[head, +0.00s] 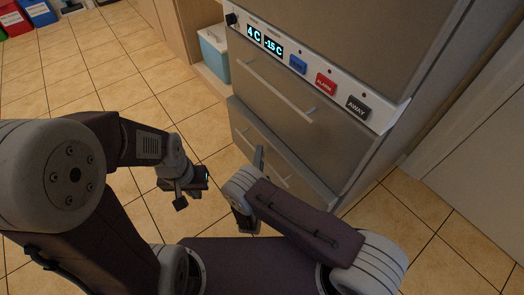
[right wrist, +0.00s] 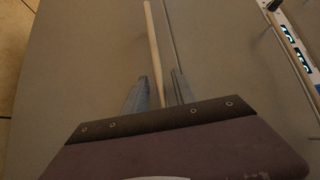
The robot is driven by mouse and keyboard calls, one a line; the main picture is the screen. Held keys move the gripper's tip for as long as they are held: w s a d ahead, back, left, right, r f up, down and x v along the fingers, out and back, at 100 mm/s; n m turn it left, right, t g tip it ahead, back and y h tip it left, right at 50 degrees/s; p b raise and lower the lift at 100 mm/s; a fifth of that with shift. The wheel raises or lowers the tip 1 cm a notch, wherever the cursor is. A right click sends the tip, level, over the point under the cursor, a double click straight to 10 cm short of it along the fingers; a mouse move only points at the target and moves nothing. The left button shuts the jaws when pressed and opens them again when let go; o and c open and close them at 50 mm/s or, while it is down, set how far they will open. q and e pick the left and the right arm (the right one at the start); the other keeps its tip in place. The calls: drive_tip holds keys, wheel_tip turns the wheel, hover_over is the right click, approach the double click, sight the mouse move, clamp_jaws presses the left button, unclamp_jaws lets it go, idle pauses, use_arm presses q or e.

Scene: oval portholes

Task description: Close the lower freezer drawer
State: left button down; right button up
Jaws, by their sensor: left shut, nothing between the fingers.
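The lower freezer drawer (head: 306,193) is below the upper drawer in the head view. Its top edge shows as a pale strip, and its front appears to stand out a little from the drawer above. My right gripper (head: 259,158) is at its front, partly hidden by my own wrist. In the right wrist view its fingers (right wrist: 160,90) are apart, with a pale handle bar (right wrist: 151,40) running between them along a flat brown front. I cannot tell whether they touch the bar. My left gripper (head: 190,195) is shut and empty, left of the drawer and apart from it.
The upper drawer (head: 310,125) with its bar handle (head: 275,90) looks shut. Above it is a control panel (head: 318,78) with blue, red and black buttons. A light-blue cooler (head: 214,53) stands left of the freezer. Tiled floor is open at the left and right.

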clamp_jaws()
idle(1.4)
